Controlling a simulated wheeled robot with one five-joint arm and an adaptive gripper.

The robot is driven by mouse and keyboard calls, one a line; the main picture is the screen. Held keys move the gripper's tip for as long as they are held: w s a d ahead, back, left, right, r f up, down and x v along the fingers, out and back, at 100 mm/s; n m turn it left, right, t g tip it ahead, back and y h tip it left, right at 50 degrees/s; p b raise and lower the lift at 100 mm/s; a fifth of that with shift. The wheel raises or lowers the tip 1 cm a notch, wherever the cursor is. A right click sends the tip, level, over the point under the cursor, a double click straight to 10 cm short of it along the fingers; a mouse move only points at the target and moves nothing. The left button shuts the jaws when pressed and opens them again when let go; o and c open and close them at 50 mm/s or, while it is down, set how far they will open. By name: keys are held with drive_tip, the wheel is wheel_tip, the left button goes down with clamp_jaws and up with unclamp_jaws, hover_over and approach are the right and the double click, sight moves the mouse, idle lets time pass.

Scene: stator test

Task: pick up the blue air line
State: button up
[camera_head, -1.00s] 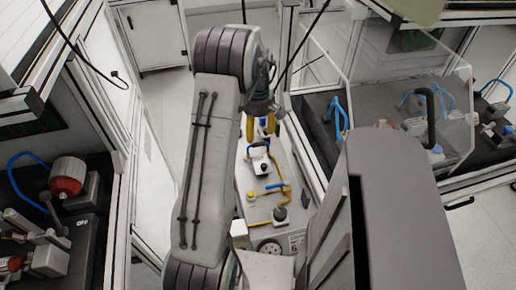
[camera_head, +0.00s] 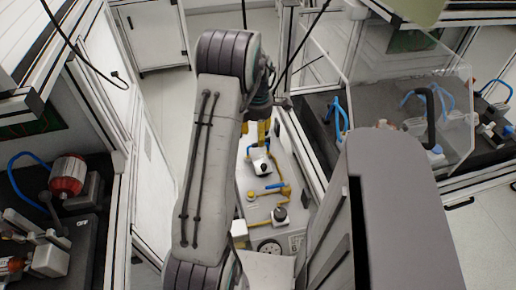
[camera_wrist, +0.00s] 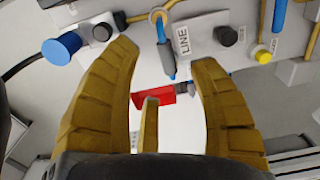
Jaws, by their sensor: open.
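My gripper (camera_wrist: 165,105) is open, with tan ridged fingers on both sides of the wrist view and a shorter tan piece between them. In the head view the gripper (camera_head: 266,131) is partly hidden by my arm, above a grey panel. A short blue line (camera_wrist: 166,58) with a grey end hangs at a tan hoop, beside a white label reading "LINE" (camera_wrist: 184,40). It lies beyond the gap between my fingers, seemingly not touched. A red piece (camera_wrist: 153,95) with a dark end shows between the fingers below it.
The grey panel (camera_head: 258,208) carries yellow pipes and a blue handle (camera_head: 275,186). A blue knob (camera_wrist: 62,48), a black knob (camera_wrist: 227,35) and another blue piece (camera_wrist: 279,14) surround the line. Benches flank it, with blue tubes (camera_head: 341,118) behind a clear guard on the right.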

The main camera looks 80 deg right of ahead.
sight(254, 145)
drive_tip(key=shift+a+f, duration=0.2)
drive_tip(key=shift+f, duration=2.3)
drive_tip(key=shift+c, duration=0.2)
clamp_jaws()
